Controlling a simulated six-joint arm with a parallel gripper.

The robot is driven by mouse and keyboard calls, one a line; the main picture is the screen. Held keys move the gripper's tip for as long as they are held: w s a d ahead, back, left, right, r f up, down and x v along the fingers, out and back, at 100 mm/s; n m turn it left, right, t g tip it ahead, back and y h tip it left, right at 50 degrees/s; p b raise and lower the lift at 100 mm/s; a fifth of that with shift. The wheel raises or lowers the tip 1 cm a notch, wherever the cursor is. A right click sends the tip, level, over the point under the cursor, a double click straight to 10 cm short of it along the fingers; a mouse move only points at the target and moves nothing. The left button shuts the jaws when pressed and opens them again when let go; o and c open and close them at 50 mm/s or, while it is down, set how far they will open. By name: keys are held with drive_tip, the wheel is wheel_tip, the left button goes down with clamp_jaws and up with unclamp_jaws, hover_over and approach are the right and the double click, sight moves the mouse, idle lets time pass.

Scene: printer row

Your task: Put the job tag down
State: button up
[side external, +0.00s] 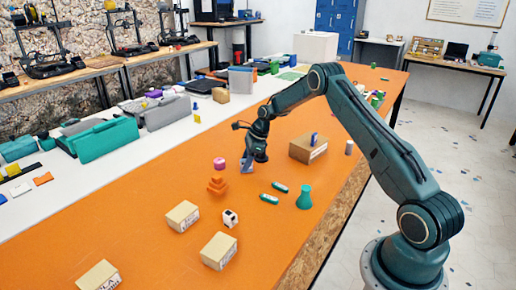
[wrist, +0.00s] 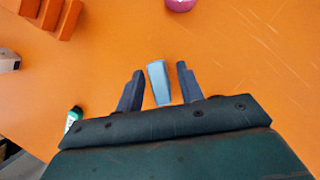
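A light-blue slab, which I take to be the job tag (wrist: 159,83), stands between the two fingers of my gripper (wrist: 159,88) in the wrist view. Orange table shows in the gap on each side of it, so the fingers look open and apart from it. In the side view my gripper (side external: 247,166) points down low over the orange table (side external: 150,190), and a small blue-grey patch shows at its fingers. Whether the tag's foot touches the table is hard to tell.
A stepped orange piece (side external: 217,186) and a pink round piece (side external: 219,163) stand just left of the gripper. More boxes (side external: 183,216) stand in front.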

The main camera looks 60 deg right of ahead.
drive_tip(key=shift+r, duration=0.1)
drive_tip(key=v, duration=1.2)
drive_tip(key=shift+r, duration=0.15)
idle(0.6)
drive_tip(key=s+a+r+n+h, duration=0.1)
drive_tip(key=s+a+r+n, duration=0.5)
drive_tip(key=a+r, duration=0.3)
drive_tip(key=s+a+r+n+h, duration=0.1)
drive_tip(key=s+a+r+n, duration=0.55)
drive_tip(key=a+r, duration=0.2)
drive_tip(key=s+a+n+t, duration=0.1)
drive_tip(key=s+a+n, duration=0.2)
drive_tip(key=s+n, duration=0.4)
drive_tip(key=s+a+n+t+h, duration=0.1)
drive_tip(key=s+a+n, duration=0.3)
drive_tip(key=s, duration=1.2)
drive_tip(key=n, duration=0.3)
drive_tip(key=shift+s+a+r, duration=0.2)
drive_tip(key=shift+a, duration=0.1)
